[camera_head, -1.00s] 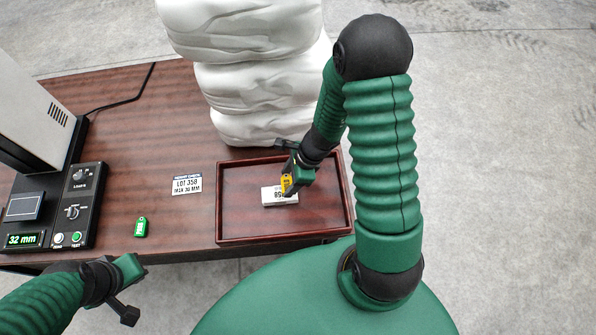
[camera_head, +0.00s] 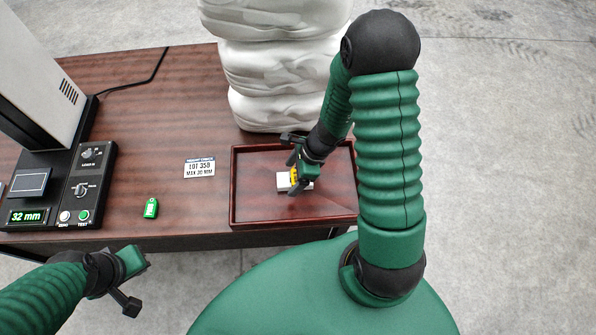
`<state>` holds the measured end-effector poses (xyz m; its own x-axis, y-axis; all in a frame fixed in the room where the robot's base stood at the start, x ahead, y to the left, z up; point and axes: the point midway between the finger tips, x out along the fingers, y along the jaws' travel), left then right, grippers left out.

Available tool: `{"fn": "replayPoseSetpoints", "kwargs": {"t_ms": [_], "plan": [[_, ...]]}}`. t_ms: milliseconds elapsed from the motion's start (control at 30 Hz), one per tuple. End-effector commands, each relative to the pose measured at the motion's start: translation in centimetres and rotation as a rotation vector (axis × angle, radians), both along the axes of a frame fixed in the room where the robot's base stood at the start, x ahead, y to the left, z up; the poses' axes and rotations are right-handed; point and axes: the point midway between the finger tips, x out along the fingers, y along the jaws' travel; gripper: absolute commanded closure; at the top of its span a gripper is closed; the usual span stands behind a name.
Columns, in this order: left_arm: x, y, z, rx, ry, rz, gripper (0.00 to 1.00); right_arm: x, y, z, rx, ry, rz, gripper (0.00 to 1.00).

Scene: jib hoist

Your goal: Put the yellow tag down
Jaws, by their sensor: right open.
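The yellow tag (camera_head: 294,175) shows as a small yellow patch at my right gripper's fingers, over a white block (camera_head: 282,184) in the dark red tray (camera_head: 234,190). My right gripper (camera_head: 295,182) is open and points down at the tag and block. Its fingers hide part of both, and I cannot tell whether the tag rests on the block. My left gripper (camera_head: 138,278) is in front of the table at lower left, away from the tray. Its finger opening is unclear, and nothing shows in it.
A green tag (camera_head: 150,208) and a printed lot card (camera_head: 199,167) lie on the brown table (camera_head: 185,110). A gauge with a "32 mm" display (camera_head: 28,216) stands at the left. Stacked white sacks (camera_head: 280,60) rise behind the tray.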

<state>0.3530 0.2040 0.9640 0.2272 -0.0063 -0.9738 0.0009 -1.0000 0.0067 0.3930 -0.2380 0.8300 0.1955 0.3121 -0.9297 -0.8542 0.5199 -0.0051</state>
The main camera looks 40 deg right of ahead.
Motion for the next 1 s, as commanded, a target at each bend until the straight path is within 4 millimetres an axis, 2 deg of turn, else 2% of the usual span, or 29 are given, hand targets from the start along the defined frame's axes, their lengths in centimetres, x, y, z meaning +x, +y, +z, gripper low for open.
{"fn": "replayPoseSetpoints", "kwargs": {"t_ms": [167,333,500,633,667,733,767,800,900,1000], "plan": [[0.0,0.0,1.7,0.000,0.000,0.000,1.00,-0.5,-1.9,3.2,0.005,-0.004,-0.003,0.21],[0.0,0.0,3.3,0.000,0.000,-0.001,1.00,-1.4,-3.5,7.4,0.008,-0.005,-0.003,0.21],[0.0,0.0,4.0,0.000,0.000,-0.002,1.00,-2.1,-4.1,10.4,0.004,-0.002,-0.003,0.21],[0.0,0.0,4.2,0.000,0.000,-0.001,1.00,-2.5,-3.4,11.5,-0.018,-0.010,0.067,0.21],[0.0,0.0,4.2,0.000,0.000,-0.001,1.00,-2.7,-2.8,11.8,-0.043,-0.021,0.147,0.21],[0.0,0.0,4.1,0.000,0.000,-0.001,1.00,-3.4,-0.8,12.9,-0.142,-0.070,0.476,0.21],[0.0,0.0,4.1,0.000,0.000,-0.001,1.00,-3.7,0.1,13.4,-0.199,-0.101,0.662,0.21],[0.0,0.0,4.1,0.000,0.000,-0.001,1.00,-4.1,1.2,14.2,-0.281,-0.148,0.928,0.21],[0.0,0.0,4.1,0.000,0.000,-0.001,1.00,-4.5,3.1,16.1,-0.474,-0.260,1.537,0.21],[0.0,0.0,4.1,0.000,0.000,-0.001,1.00,-4.2,4.4,17.4,-0.607,-0.331,1.925,0.21]]}}
